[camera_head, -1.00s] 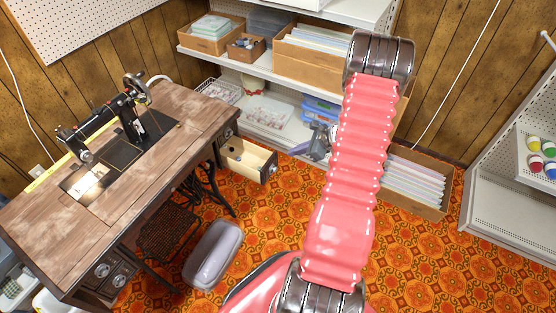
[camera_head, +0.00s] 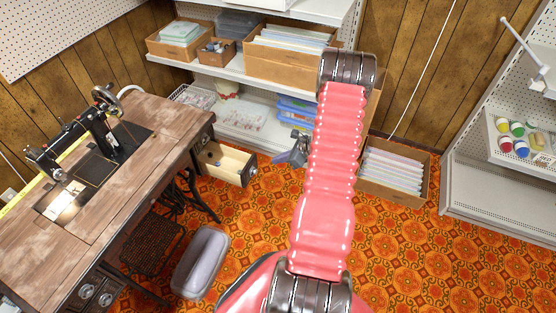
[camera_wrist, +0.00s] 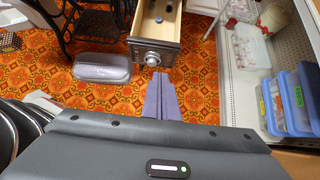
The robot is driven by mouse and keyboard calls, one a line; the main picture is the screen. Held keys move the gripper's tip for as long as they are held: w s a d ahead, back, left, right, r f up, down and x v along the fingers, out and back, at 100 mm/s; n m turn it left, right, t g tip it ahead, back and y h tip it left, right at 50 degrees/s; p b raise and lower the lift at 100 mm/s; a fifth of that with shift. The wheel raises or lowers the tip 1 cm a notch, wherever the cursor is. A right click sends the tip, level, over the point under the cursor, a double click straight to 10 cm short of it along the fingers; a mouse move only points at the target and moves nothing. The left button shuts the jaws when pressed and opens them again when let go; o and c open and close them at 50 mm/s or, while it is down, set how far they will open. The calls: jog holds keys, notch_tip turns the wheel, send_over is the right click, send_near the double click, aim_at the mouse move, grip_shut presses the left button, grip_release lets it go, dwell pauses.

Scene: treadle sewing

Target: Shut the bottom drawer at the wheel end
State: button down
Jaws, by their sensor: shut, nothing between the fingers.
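The bottom drawer (camera_head: 228,167) at the wheel end of the sewing table (camera_head: 130,130) stands pulled out, with its round knob (camera_head: 252,170) facing right. A few small things lie inside it. In the wrist view the open drawer (camera_wrist: 157,22) is at the top centre, its knob (camera_wrist: 152,58) facing me. My gripper (camera_head: 291,151) is right of the drawer in the head view, apart from the knob and partly hidden by my arm. In the wrist view its fingers (camera_wrist: 160,96) are together and empty, pointing towards the drawer front. I cannot tell the exact gap.
A grey cushion-like box (camera_head: 201,262) lies on the floor before the treadle. A shelf (camera_head: 245,130) with boxes and blue folders stands behind the drawer. A box of files (camera_head: 393,175) stands on the floor at right. Patterned floor (camera_head: 410,250) is clear in front.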

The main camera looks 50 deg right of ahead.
aim_at(252, 162)
jog(key=shift+w+a+f, duration=0.5)
jog(key=shift+w+f, duration=0.35)
jog(key=shift+w, duration=0.6)
jog(key=shift+w+a+f, duration=0.5)
jog(key=shift+w+f, duration=0.3)
jog(key=shift+w, duration=0.6)
jog(key=shift+w+a+f, duration=0.5)
jog(key=shift+w+f, duration=0.35)
jog(key=shift+w, duration=0.6)
